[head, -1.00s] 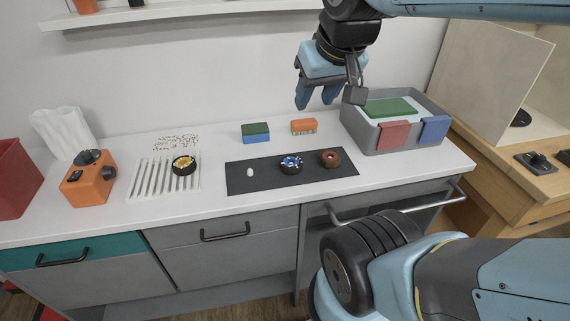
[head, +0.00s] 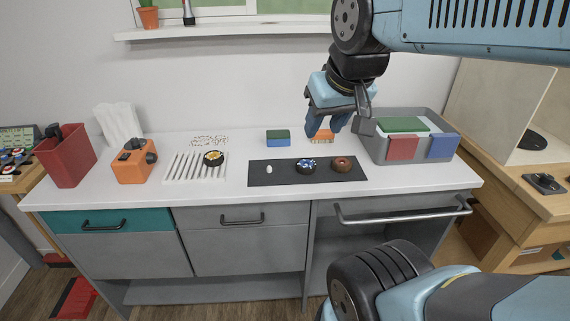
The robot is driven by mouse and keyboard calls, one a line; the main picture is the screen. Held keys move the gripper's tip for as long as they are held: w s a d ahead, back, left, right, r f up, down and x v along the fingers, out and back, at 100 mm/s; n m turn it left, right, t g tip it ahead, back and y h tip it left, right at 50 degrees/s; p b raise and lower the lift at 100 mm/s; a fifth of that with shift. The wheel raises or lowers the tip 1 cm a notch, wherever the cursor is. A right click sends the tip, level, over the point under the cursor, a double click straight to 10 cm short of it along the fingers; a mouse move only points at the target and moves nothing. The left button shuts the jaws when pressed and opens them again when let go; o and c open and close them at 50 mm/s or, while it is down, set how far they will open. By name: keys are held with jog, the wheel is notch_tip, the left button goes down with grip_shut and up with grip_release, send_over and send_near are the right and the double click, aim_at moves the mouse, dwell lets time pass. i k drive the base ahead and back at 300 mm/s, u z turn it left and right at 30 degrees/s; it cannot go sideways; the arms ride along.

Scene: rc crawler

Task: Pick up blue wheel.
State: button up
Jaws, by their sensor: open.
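The blue wheel (head: 306,165) is a small dark round piece with a blue and white centre. It lies on the black mat (head: 262,178) on the white counter, between a small white piece (head: 269,170) and a brown wheel with a reddish centre (head: 342,164). My gripper (head: 325,130) hangs above the back of the counter, fingers pointing down. It is open and empty, apart from the blue wheel and up and right of it in the picture. It partly hides the orange brush.
A grey bin (head: 374,150) with red, blue and green pieces stands right. A green-blue sponge (head: 278,138) and orange brush (head: 322,137) are behind the mat. Left are a white rack (head: 186,168) with a yellow-centred wheel (head: 213,158), an orange device (head: 134,163) and a red container (head: 70,155).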

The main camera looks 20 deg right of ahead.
aim_at(304, 169)
jog(key=z, duration=0.8)
jog(key=i, duration=0.1)
jog(key=u, duration=2.35)
jog(key=k, duration=1.55)
jog(key=z, duration=1.4)
jog(key=i, duration=1)
